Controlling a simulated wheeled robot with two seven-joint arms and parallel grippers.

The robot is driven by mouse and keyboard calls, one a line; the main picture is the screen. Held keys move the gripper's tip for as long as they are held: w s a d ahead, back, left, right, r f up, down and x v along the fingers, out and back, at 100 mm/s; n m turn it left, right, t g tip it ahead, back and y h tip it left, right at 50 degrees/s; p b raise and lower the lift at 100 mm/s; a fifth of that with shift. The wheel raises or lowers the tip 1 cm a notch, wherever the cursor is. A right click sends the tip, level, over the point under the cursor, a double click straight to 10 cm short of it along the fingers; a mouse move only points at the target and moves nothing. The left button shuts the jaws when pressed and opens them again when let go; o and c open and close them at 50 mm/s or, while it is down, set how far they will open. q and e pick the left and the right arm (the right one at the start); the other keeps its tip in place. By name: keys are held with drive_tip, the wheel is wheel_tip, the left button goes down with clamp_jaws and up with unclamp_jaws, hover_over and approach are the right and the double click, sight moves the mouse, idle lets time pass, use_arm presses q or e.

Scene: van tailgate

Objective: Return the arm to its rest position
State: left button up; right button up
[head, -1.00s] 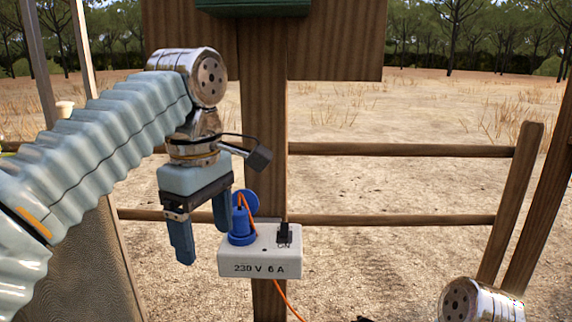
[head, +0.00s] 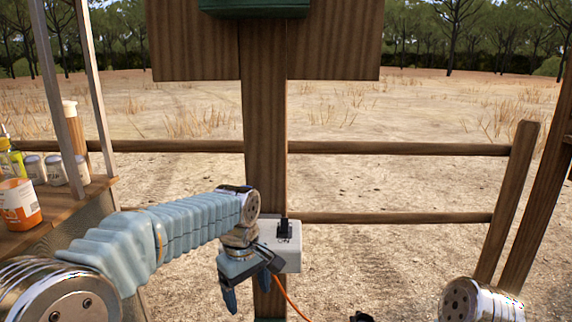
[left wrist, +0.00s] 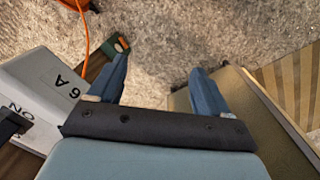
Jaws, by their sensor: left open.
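The grey socket box (left wrist: 42,92) is at the left of that view, beside the gripper. The blue plug is hidden behind my arm in the head view. An orange cable (head: 291,301) runs down from the box. My right gripper is not in view.
A wooden post (head: 264,130) carries the box. Fence rails (head: 400,218) run behind it. At the left, a wooden counter (head: 70,213) holds an orange-and-white tub (head: 18,205), several jars and a yellow bottle. Open sandy ground lies to the right of the post.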

use_arm(q)
wheel_tip(320, 180, down, 24)
drive_tip(key=s+a+r+m+h, duration=0.1)
drive_tip(key=s+a+m, duration=0.1)
drive_tip(key=m, duration=0.1)
drive_tip(key=s+f+m+h, duration=0.2)
drive_tip(key=s+f+m, duration=0.1)
drive_tip(key=s+f, duration=1.3)
drive_tip(key=shift+s+a+m+t+h, duration=0.3)
drive_tip(key=shift+s+a+m, duration=0.1)
drive_tip(key=shift+s, duration=0.65)
